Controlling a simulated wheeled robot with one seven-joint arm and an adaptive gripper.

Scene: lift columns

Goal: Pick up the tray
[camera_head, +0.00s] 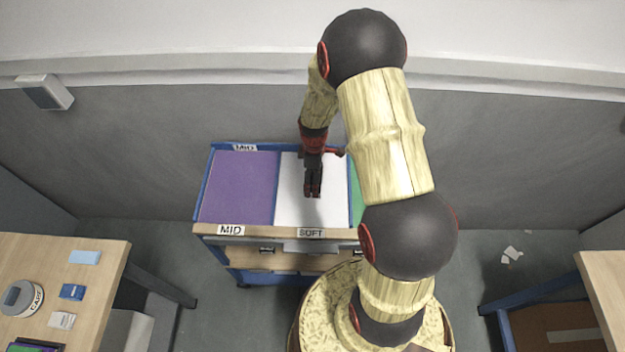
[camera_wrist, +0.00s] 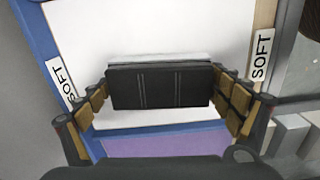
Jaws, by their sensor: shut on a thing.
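My gripper (camera_head: 313,188) hangs fingers down over the white section (camera_head: 291,208) of a blue-edged cart top, between a purple and a green section. In the wrist view, its two brown-padded fingers reach in from left and right and are shut on a dark block (camera_wrist: 158,89) with faint vertical lines and a pale strip along its far edge. I cannot tell whether this block is the tray. No other clear tray shows. The gap between block and white surface cannot be judged.
The purple section (camera_head: 240,188) lies left and the green section (camera_head: 356,196) right, partly behind my arm. "SOFT" and "MID" labels mark the cart edges. A wooden table (camera_head: 95,262) with small items stands at left, another table (camera_head: 606,275) at right. A wall is behind the cart.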

